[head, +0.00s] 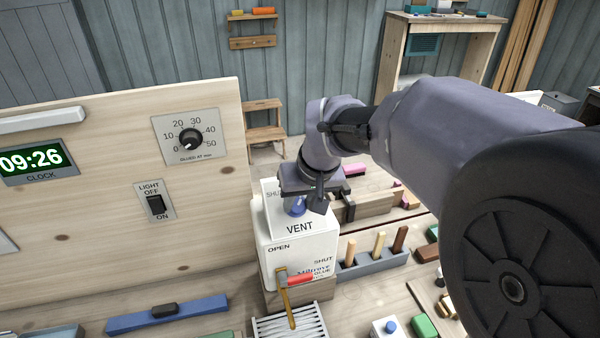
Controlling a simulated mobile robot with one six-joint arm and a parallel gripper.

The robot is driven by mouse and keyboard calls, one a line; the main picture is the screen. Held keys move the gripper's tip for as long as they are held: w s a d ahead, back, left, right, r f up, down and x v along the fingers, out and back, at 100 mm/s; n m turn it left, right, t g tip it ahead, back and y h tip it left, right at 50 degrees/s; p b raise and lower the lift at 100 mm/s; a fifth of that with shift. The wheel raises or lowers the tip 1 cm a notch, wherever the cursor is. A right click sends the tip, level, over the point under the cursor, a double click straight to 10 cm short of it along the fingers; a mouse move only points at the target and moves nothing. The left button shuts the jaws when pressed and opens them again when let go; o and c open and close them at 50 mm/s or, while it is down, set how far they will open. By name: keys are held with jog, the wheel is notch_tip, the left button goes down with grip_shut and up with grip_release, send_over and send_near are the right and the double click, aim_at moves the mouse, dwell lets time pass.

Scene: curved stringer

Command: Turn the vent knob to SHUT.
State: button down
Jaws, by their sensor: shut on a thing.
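The SHUT label (273,193) of the vent shows at the upper left of the knob, partly covered. Any other vent label is hidden behind my gripper.
Below the vent, the box front has a brass tap (284,297) with a red handle (301,279) and its own OPEN and SHUT marks. A wooden panel (95,215) with a dial and light switch stands at left. A grey holder (372,265) with upright sticks is at right.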

jog(key=n, duration=0.1)
jog(key=n+h+p, duration=0.1)
jog(key=n, duration=0.1)
jog(key=shift+a+n+t+h, duration=0.2)
jog(key=shift+n+t+h, duration=0.1)
jog(key=n, duration=0.1)
jog(key=n+h, duration=0.1)
jog(key=n, duration=0.1)
jog(key=shift+s+a+t, duration=0.15)
jog(key=shift+t, duration=0.15)
jog(key=n, duration=0.2)
jog(key=n+t+h+b, duration=0.1)
jog(key=n, duration=0.1)
jog(key=shift+s+a+f+n+t+h, duration=0.1)
jog(key=shift+f+n+t+h, duration=0.1)
jog(key=shift+n+t+h, duration=0.15)
jog(key=shift+n+t+b, duration=0.45)
jog(key=shift+n+b, duration=0.5)
jog(key=shift+n, duration=0.5)
jog(key=c, duration=1)
grip_release()
jog(key=shift+s, duration=0.1)
